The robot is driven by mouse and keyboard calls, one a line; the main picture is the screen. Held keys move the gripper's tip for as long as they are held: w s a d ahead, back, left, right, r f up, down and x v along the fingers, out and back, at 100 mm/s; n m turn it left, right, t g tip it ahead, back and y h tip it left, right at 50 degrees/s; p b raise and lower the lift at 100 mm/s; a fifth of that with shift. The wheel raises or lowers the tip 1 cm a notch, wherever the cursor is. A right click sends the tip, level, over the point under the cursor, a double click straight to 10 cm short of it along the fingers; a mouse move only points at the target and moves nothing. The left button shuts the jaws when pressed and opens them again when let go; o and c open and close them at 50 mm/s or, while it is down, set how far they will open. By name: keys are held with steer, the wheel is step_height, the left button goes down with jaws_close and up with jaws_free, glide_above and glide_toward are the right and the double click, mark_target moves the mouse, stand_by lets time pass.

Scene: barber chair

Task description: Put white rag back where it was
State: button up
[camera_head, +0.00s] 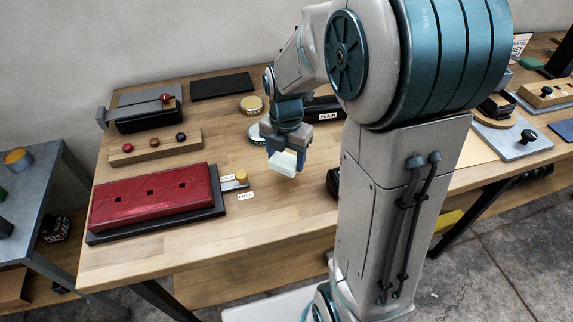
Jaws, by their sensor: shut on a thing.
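My gripper (286,152) hangs over the middle of the wooden table, pointing down. It is shut on a small white folded thing, the white rag (287,163), which sticks out below the fingers. The rag appears to be held a little above the tabletop, though the exact gap is hard to judge. A round tin (256,132) is just behind the gripper and partly hidden by it. A black tray-like item (326,109) with a "PLAIN" label lies to the right, partly hidden by my arm.
A red padded block (150,198) on a dark base lies at front left. Behind it are a wooden strip with knobs (155,147), a dark box (148,113), a black mat (222,86) and another tin (251,105). Bare wooden table (270,225) shows in front of the gripper.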

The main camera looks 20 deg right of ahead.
mark_target(286, 159)
steer(key=shift+f, duration=1.9)
steer(key=shift+f, duration=0.1)
steer(key=shift+f, duration=0.15)
steer(key=o, duration=0.9)
steer(key=shift+o, duration=0.2)
steer(key=shift+r, duration=0.2)
